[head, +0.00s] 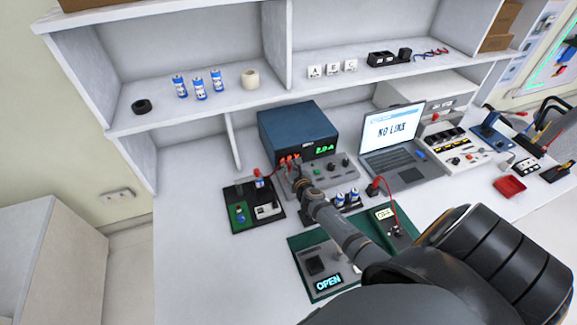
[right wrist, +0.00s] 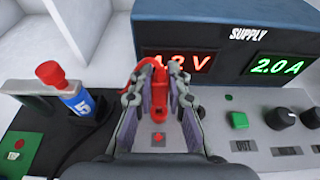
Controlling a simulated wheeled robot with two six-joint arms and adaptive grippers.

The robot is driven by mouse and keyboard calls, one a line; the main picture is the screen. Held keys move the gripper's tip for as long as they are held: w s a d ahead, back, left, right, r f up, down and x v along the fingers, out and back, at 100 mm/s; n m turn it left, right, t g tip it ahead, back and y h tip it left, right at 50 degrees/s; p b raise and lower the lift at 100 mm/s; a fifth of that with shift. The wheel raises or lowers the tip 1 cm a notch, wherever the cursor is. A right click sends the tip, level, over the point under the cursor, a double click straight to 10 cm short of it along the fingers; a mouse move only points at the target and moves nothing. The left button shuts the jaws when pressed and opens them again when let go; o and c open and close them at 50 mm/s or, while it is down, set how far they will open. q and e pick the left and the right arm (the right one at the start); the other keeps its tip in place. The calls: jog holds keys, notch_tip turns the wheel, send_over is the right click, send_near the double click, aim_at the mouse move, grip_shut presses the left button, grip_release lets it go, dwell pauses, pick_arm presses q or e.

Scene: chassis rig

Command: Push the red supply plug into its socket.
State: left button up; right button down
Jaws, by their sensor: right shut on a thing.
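The red supply plug (right wrist: 159,97) is between the two fingers of my right gripper (right wrist: 160,98), which is shut on it. The plug is over the grey front panel (right wrist: 262,150) of the blue supply box (right wrist: 205,25). A small red mark (right wrist: 158,137) shows on the panel just below it. The socket is hidden, so I cannot tell whether the plug tip is in it. In the head view my right gripper (head: 296,184) is at the left part of the panel, below the supply (head: 290,128). My left gripper is not in view.
A blue cell with a red cap (right wrist: 75,95) stands in a dark holder close left of my gripper. The panel's green button (right wrist: 238,120) and black knobs are to the right. A laptop (head: 392,140) and a green board marked OPEN (head: 300,245) are nearby.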

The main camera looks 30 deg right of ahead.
jog(key=shift+f+b, duration=1.4)
jog(key=c, duration=1.2)
grip_release()
jog(key=shift+r, duration=0.1)
jog(key=shift+s+a, duration=0.1)
jog(key=shift+s, duration=0.25)
jog(key=v, duration=1.1)
jog(key=shift+s+a, duration=0.1)
jog(key=shift+s, duration=0.05)
